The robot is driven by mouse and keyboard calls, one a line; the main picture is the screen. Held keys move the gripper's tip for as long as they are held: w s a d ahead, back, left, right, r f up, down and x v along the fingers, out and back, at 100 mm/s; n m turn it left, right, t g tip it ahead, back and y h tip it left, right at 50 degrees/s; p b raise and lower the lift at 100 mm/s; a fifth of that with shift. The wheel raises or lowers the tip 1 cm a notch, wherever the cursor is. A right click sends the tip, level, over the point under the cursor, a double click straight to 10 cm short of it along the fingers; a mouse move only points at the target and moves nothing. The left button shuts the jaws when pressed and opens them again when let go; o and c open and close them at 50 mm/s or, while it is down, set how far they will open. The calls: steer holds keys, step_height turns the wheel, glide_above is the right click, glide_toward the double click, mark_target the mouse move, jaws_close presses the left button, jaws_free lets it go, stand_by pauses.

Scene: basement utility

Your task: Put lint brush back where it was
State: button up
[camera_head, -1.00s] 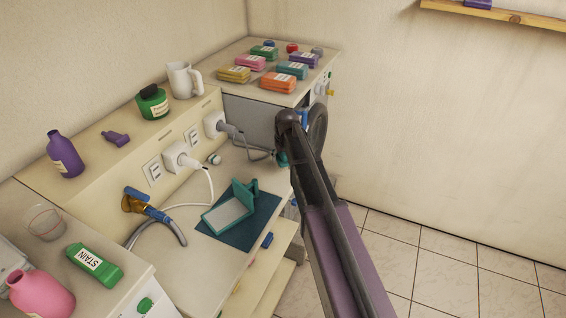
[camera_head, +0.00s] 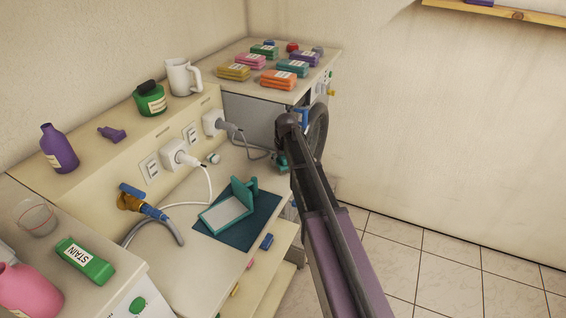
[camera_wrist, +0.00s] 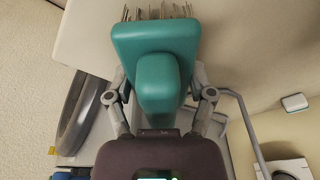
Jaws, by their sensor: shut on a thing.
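The lint brush (camera_wrist: 155,45), teal with a rounded handle and thin metal-looking bristles at its far edge, fills the middle of the wrist view. My gripper (camera_wrist: 160,98) is shut on it, with a finger on each side of the handle. In the head view a small teal part of the brush (camera_head: 281,161) shows beside the end of my arm. My arm hides most of the brush and gripper there. The brush is held by the right end of the counter, near the grey front under the packets.
Coloured packets (camera_head: 279,80) cover the far top.

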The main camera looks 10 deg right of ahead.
steer(key=shift+f, duration=0.2)
steer(key=o, duration=1)
steer(key=shift+r, duration=0.1)
steer(key=shift+c, duration=0.2)
steer(key=shift+r, duration=0.2)
steer(key=p+v, duration=1.1)
steer(key=v, duration=0.1)
steer(key=shift+p, duration=0.35)
steer(key=s+m+g, duration=0.1)
steer(key=s+g, duration=0.1)
steer(key=s, duration=2.4)
steer(key=shift+s+f+m+h, duration=0.25)
steer(key=shift+s+m+h, duration=0.05)
steer(key=shift+s+m, duration=0.1)
